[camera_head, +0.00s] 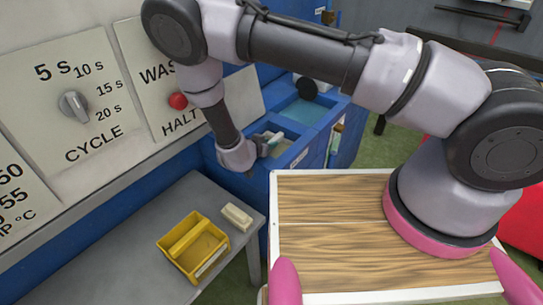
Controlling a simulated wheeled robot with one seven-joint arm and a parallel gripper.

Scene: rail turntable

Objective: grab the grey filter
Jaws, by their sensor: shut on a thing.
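My gripper (268,147) is at the blue washing unit, left of the picture's middle, below my bent arm. It is shut on a small pale grey piece (274,139), which looks like the grey filter. The piece is held over or just inside the near blue tank (292,157). My wrist hides part of it, and its full shape is too small to make out. I cannot tell whether it touches the tank.
A yellow bin (210,253) and a cream block (237,216) sit on the grey table (120,245) at lower left. A control panel with a dial (73,104) and red button (178,100) stands behind. A second tank (303,110) lies beyond.

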